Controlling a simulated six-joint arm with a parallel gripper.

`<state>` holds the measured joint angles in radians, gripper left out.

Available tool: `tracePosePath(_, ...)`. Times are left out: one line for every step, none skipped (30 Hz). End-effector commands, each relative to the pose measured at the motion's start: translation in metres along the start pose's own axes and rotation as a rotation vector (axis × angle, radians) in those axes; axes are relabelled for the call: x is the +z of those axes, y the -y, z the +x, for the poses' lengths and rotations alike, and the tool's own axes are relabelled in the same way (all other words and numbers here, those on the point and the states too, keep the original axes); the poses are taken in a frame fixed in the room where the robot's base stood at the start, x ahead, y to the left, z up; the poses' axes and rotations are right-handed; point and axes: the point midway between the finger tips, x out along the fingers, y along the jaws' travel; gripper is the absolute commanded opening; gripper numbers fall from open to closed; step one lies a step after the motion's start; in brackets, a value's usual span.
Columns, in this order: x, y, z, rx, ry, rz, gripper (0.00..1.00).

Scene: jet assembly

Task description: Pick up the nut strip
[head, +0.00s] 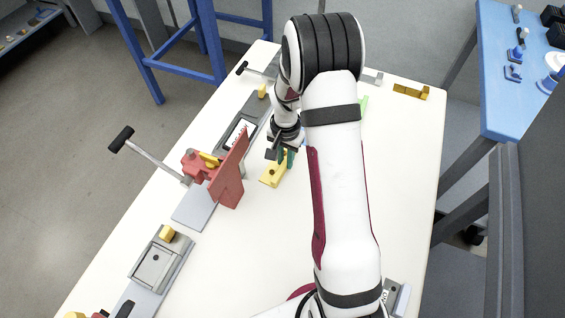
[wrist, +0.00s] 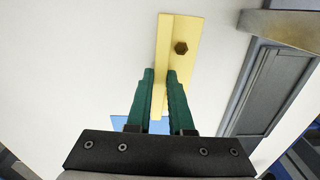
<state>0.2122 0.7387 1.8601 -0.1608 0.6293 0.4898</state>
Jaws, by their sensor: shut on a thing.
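The nut strip is a long yellow piece with a dark hexagonal nut or hole (wrist: 181,48) in its wider part. It shows in the wrist view (wrist: 190,30) and in the head view (head: 270,177), over the middle of the white table. My gripper (wrist: 160,75) has two green fingers, shut on the strip's narrow raised ridge, one finger on each side. It also shows in the head view (head: 286,158), partly hidden by my arm. Whether the strip touches the table is hard to tell.
A red clamp-like fixture (head: 228,175) with a lever stands left of the gripper. A grey fixture (head: 160,262) lies front left. Another yellow piece (head: 410,92) lies at the table's far right. A blue table (head: 510,90) stands at the right.

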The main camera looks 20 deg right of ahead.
Motion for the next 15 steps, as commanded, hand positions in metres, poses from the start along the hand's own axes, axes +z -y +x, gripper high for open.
tracePosePath(0.0, 0.0, 0.0, 0.0, 0.0, 0.0, 0.0)
tracePosePath(0.0, 0.0, 0.0, 0.0, 0.0, 0.0, 0.0)
tracePosePath(0.0, 0.0, 0.0, 0.0, 0.0, 0.0, 0.0)
tracePosePath(0.0, 0.0, 0.0, 0.0, 0.0, 0.0, 0.0)
tracePosePath(0.0, 0.0, 0.0, 0.0, 0.0, 0.0, 0.0)
tracePosePath(0.0, 0.0, 0.0, 0.0, 0.0, 0.0, 0.0)
tracePosePath(0.0, 0.0, 0.0, 0.0, 0.0, 0.0, 0.0)
tracePosePath(0.0, 0.0, 0.0, 0.0, 0.0, 0.0, 0.0)
tracePosePath(0.0, 0.0, -0.001, 0.0, 0.0, 0.0, 0.0)
tracePosePath(0.0, 0.0, -0.001, 0.0, 0.0, 0.0, 0.0)
tracePosePath(0.0, 0.0, -0.002, -0.001, -0.001, 0.0, 0.0)
tracePosePath(0.0, 0.0, -0.005, -0.001, -0.001, 0.001, 0.0)
tracePosePath(0.0, 0.0, -0.007, -0.001, -0.001, 0.001, 0.0)
tracePosePath(-0.001, 0.001, -0.011, -0.002, -0.002, 0.001, 0.0)
tracePosePath(-0.001, 0.001, -0.017, -0.002, -0.002, 0.001, 0.0)
